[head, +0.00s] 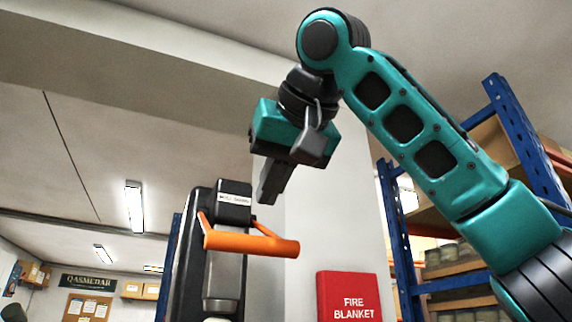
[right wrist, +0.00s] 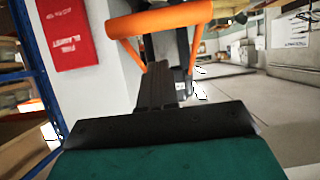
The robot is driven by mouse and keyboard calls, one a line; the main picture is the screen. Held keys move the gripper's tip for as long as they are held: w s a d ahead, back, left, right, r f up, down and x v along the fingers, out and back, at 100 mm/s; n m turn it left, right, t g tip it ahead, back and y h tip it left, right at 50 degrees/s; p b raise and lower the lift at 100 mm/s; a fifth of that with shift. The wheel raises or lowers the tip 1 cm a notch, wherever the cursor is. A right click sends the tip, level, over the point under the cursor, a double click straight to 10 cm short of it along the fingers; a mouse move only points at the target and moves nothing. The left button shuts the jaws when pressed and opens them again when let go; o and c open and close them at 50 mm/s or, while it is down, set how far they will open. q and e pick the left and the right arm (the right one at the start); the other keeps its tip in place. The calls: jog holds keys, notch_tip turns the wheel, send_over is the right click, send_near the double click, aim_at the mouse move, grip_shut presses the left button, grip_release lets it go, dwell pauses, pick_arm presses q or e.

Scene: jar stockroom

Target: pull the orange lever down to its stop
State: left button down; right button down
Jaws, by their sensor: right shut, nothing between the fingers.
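The orange lever (head: 250,243) is a forked handle with a thick crossbar, mounted on a dark upright machine (head: 190,270) with a grey front column. My right gripper (head: 268,196) hangs from the upper right, shut and empty. In the head view its fingers point down, just above the lever; whether they touch it I cannot tell. In the right wrist view the lever (right wrist: 160,19) crosses the top of the picture, beyond the finger tips (right wrist: 150,75). My left gripper is not in view.
A red fire blanket box (head: 348,296) is on the white pillar (head: 335,220) right of the machine. Blue-framed shelves (head: 400,240) with jars and boxes stand at the right. A notice board (head: 88,305) hangs far left. Open room lies left of the machine.

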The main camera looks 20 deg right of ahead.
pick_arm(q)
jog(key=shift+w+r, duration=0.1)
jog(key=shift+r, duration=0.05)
pick_arm(e)
jog(key=f, duration=0.2)
jog(key=w+f, duration=0.1)
jog(key=shift+w+f, duration=0.15)
jog(key=shift+f, duration=0.2)
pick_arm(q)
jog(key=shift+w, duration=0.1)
pick_arm(e)
jog(key=shift+f, duration=0.1)
